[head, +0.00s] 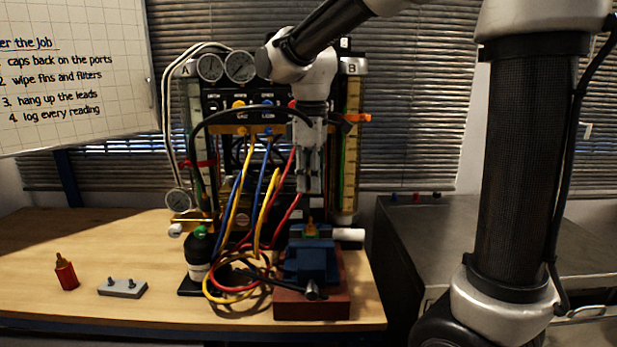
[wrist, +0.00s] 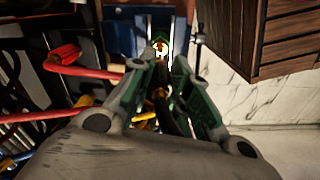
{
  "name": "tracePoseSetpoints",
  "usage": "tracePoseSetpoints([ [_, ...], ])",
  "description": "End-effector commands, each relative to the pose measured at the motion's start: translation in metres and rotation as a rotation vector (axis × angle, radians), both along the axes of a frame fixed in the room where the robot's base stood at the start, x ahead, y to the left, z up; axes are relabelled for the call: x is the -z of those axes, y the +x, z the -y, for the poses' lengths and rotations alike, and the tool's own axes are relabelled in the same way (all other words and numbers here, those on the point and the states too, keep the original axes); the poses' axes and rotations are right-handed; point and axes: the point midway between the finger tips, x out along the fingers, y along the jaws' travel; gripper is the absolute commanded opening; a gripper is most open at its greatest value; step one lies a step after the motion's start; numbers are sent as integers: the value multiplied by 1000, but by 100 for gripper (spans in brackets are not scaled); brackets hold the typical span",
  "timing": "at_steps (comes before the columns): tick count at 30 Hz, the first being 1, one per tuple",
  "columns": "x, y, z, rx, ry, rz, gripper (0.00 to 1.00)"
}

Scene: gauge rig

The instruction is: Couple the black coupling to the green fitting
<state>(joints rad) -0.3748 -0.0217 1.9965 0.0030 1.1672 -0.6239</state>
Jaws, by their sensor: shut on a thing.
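My gripper (head: 309,186) points straight down above the blue vise (head: 306,262). The green fitting (head: 311,229) stands upright in the vise jaws with a brass tip, below my fingertips and apart from them. In the wrist view, my gripper (wrist: 161,68) is shut on the black coupling (wrist: 168,112), a dark piece with a brass part between the green finger pads. The fitting's brass tip (wrist: 160,46) shows just beyond the fingertips, at the vise. In the head view the fingers hide most of the coupling.
The gauge rig (head: 240,105) stands behind, with yellow, blue and red hoses (head: 262,190) hanging left of the vise. The front-left table is clear.

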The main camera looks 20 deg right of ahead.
Motion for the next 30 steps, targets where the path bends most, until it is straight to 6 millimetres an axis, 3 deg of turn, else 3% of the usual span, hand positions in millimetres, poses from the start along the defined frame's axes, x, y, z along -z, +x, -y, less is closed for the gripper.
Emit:
tracePoseSetpoints([
  [7,4,0,0,-2,-1,0,0],
  [21,44,0,0,-2,-2,-1,0],
  [30,52,0,0,-2,-1,0,0],
])
